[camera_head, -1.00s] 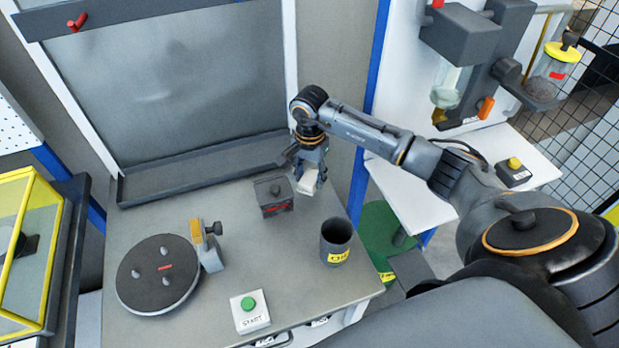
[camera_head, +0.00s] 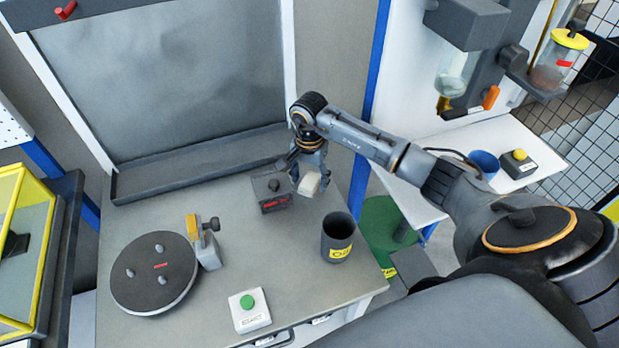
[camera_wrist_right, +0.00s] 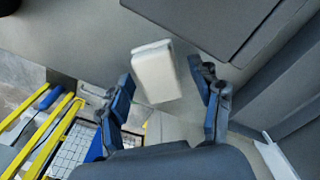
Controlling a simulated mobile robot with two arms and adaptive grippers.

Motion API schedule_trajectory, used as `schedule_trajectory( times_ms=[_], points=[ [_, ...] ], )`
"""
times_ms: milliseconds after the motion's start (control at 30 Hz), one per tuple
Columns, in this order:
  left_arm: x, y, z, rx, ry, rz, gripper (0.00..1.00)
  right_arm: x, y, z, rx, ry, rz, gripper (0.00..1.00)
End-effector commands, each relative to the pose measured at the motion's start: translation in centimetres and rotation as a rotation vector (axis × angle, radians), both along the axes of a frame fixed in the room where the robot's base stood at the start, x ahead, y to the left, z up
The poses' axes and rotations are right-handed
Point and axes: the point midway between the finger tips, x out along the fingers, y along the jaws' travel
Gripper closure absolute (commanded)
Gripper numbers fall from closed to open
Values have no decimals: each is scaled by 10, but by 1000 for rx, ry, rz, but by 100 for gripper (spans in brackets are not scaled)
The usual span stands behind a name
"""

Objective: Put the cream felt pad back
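The cream felt pad (camera_head: 309,184) is a small pale block just below my right gripper (camera_head: 308,168), right of the dark lidded box. In the right wrist view the pad (camera_wrist_right: 156,71) lies ahead of and between the two fingertips of the right gripper (camera_wrist_right: 160,78), with a gap visible on each side. The fingers are spread open. I cannot tell whether the pad's underside touches the table. My left gripper is not in view.
On the grey table (camera_head: 230,215) are the dark box (camera_head: 271,195), a dark cup with a yellow label (camera_head: 337,240), a round disc with pegs (camera_head: 153,272), a clamp (camera_head: 205,245) and a green-button box (camera_head: 248,310). A blue cup (camera_head: 485,163) stands on the white side table.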

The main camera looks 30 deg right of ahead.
Motion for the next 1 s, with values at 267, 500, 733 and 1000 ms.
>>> schedule_trajectory(
  times_ms=[267,500,733,1000],
  points=[
    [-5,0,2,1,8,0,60,0,0,2,1,1,0,35],
    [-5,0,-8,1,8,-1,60,1,-1,31,-1,-5,2,35],
    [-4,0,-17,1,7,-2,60,1,0,67,0,-4,0,35],
    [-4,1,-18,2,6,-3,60,0,0,79,0,0,0,35]
  ],
)
